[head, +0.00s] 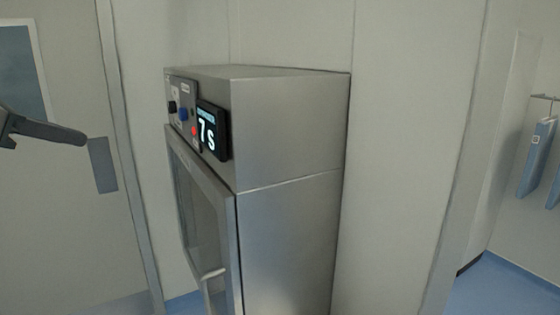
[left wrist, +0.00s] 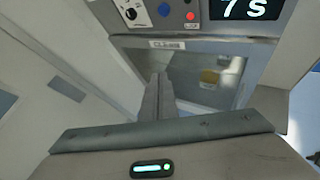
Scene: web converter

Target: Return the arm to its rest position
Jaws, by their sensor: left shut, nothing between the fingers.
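My left gripper (head: 78,137) comes in from the left edge of the head view, to the left of the steel cabinet and apart from it. In the left wrist view its fingers (left wrist: 160,82) are together, with nothing between them. They point toward the cabinet's glass-fronted door. My right gripper is in neither view.
The steel cabinet (head: 285,130) has a display (head: 213,130) reading "7 S", knobs, a red button and a door handle (head: 211,279). A small yellowish item (left wrist: 209,77) shows through the glass. A grey door (head: 60,200) stands at left. Blue garments (head: 537,158) hang at right.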

